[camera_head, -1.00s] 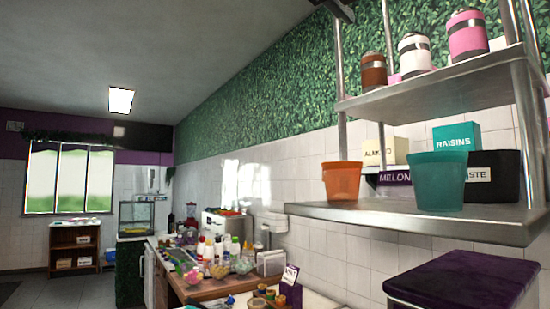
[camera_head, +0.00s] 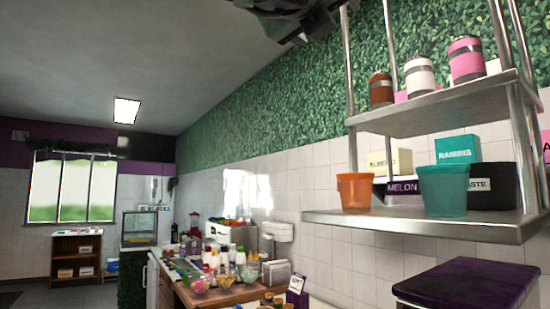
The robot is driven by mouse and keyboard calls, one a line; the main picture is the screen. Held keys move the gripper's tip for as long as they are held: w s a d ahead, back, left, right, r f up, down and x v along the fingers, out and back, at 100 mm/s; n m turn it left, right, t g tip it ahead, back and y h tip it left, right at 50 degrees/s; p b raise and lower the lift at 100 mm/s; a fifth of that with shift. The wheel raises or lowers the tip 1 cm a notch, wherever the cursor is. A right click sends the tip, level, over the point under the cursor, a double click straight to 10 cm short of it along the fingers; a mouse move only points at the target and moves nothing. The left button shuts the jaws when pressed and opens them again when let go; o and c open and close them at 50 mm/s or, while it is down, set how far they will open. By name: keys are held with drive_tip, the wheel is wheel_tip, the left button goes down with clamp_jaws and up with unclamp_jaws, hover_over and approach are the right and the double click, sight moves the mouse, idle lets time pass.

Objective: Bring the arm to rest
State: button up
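My gripper (camera_head: 305,22) shows as a dark grey shape cut off by the top edge of the picture, right of centre. It hangs in front of the leafy green wall, up and to the left of the metal shelf rack (camera_head: 420,225). It appears clear of the rack. Its fingers are too dark and cropped to tell whether they are open or shut. I see nothing clearly held. The rest of the arm is out of view.
The rack holds an orange cup (camera_head: 354,192), a teal cup (camera_head: 443,190), topping boxes and several jars. A purple-topped bin (camera_head: 465,281) stands below it. A crowded counter (camera_head: 215,295) runs along the wall. Floor at far left looks clear.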

drive_tip(key=w+a+f+n+t+y+b, duration=0.1)
drive_tip(key=w+a+f+n+y, duration=0.1)
drive_tip(key=a+f+n+y, duration=0.65)
drive_tip(key=w+a+f+n+t+y, duration=0.1)
drive_tip(key=w+a+f+n+y, duration=0.15)
drive_tip(key=a+n+y, duration=0.7)
wheel_tip(320, 180, down, 18)
drive_tip(key=s+n+g+y, duration=0.2)
drive_tip(key=n+g+y, duration=0.2)
drive_tip(key=n+g, duration=0.9)
drive_tip(key=s+d+f+n+g+h+b, duration=0.1)
drive_tip(key=s+d+f+n+h, duration=0.3)
drive_tip(key=f, duration=0.7)
drive_tip(key=s+d+f+n+g+h, duration=0.1)
drive_tip(key=s+d+f+n+g, duration=0.15)
drive_tip(key=d+f+n, duration=0.65)
drive_tip(key=s+d+f+g+h, duration=0.2)
drive_tip(key=s+d+f+h, duration=0.1)
drive_tip(key=s+d+f, duration=0.2)
drive_tip(key=s+d+f+n+g+h, duration=0.1)
drive_tip(key=s+d+f+g+h, duration=0.2)
drive_tip(key=s+d+f, duration=0.3)
wheel_tip(320, 180, down, 4)
drive_tip(key=shift+d+f+n+h+b, duration=0.1)
drive_tip(key=shift+d+n+h+b, duration=0.2)
drive_tip(key=shift+d, duration=0.35)
